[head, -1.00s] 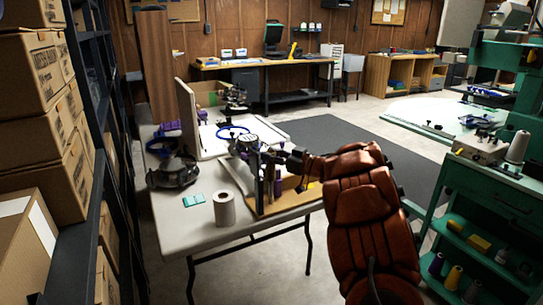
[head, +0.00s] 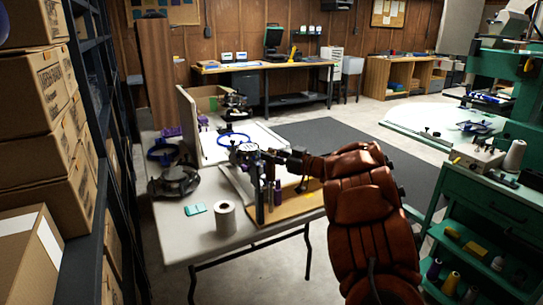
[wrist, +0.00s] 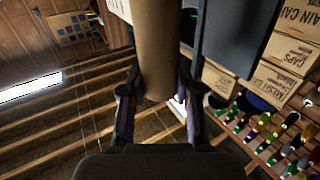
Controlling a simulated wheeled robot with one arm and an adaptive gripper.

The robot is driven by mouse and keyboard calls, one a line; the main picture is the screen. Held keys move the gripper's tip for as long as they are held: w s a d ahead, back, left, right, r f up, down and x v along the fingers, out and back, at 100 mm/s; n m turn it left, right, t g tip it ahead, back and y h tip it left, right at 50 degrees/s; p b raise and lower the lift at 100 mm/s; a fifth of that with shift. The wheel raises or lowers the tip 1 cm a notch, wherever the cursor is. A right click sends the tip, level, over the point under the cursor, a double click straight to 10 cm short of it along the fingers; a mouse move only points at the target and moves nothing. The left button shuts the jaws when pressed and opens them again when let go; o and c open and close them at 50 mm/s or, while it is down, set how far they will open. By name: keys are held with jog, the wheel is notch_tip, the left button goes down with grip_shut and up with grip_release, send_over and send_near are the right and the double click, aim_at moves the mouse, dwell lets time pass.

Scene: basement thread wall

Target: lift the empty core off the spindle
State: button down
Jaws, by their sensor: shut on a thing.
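In the wrist view a plain brown cardboard core (wrist: 157,50) runs upward between the two dark fingers of my gripper (wrist: 160,100). The fingers are shut on it, one on each side. No thread shows on it. In the head view my gripper (head: 258,158) is at the end of my arm, over the back part of a wooden board on the table. The core is too small and covered to make out there. I cannot pick out the spindle in either view.
Dark and purple upright items (head: 270,195) stand by the wooden board (head: 299,205). The grey table (head: 210,245) also holds a white roll (head: 226,217) and a dark round hoop device (head: 175,181). Shelved boxes are left, a green machine (head: 490,200) right.

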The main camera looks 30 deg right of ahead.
notch_tip(320, 180, up, 4)
jog(key=p, duration=0.4)
